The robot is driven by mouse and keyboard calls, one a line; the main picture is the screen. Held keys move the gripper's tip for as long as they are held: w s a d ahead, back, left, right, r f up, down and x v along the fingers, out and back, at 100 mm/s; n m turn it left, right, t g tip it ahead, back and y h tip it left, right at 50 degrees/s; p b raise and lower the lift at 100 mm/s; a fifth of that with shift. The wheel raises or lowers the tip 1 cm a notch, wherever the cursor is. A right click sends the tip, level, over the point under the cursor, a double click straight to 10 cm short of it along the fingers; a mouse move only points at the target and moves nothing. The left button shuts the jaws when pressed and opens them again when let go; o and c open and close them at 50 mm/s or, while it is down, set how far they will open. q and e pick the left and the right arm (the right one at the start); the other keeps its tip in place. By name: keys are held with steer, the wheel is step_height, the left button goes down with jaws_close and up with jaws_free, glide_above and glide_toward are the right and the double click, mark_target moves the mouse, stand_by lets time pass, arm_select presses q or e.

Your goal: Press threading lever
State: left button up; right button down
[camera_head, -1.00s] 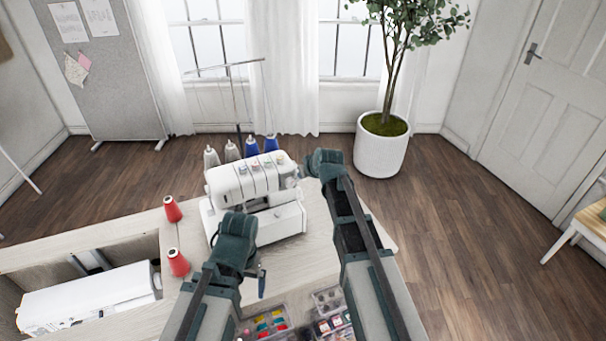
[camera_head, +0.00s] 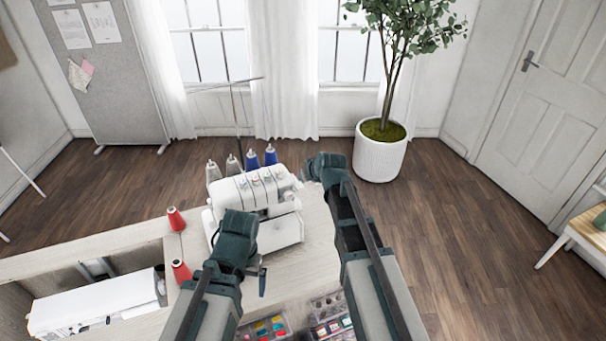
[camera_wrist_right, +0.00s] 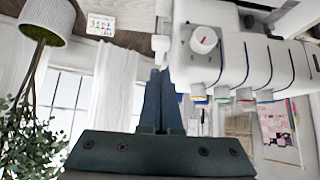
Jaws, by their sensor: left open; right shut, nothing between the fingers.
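A white overlock sewing machine (camera_head: 266,192) stands on the cabinet top, with a row of coloured dials along its top. It also shows at close range in the right wrist view (camera_wrist_right: 260,62), with a white knob (camera_wrist_right: 204,40) on it. I cannot tell which part is the threading lever. My right gripper (camera_wrist_right: 160,73) is shut and empty, its tips close to a small white part (camera_wrist_right: 161,46) at the machine's end; contact is unclear. In the head view it is by the machine's right end. My left gripper (camera_head: 262,279) is open in front of the machine, partly hidden by its wrist.
Grey and blue thread cones (camera_head: 252,160) stand behind the machine, and red spools (camera_head: 176,219) to its left. A second white machine (camera_head: 95,303) lies in the cabinet recess. Trays of small supplies (camera_head: 268,326) are at the front. A potted plant (camera_head: 380,155) stands behind on the floor.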

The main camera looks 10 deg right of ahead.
arm_select(q)
step_height(320, 180, up, 6)
steer(key=p, duration=0.5)
arm_select(e)
steer(key=s+r, duration=0.3)
steer(key=r, duration=0.3)
steer(key=shift+s+d, duration=0.2)
steer(key=shift+d, duration=0.15)
arm_select(q)
step_height(320, 180, down, 5)
steer(key=b, duration=0.5)
arm_select(e)
steer(key=s+a+f+g+h, duration=0.1)
steer(key=s+a+f+g, duration=0.2)
steer(key=s, duration=0.6)
steer(key=s+a+f+g+h, duration=0.1)
steer(key=s+a+f+g, duration=0.2)
steer(key=s, duration=0.6)
steer(key=s+a+f+n+g+h, duration=0.1)
steer(key=s+a+f, duration=0.3)
steer(key=s, duration=0.5)
steer(key=shift+f+g, duration=0.45)
steer(key=shift+g, duration=0.45)
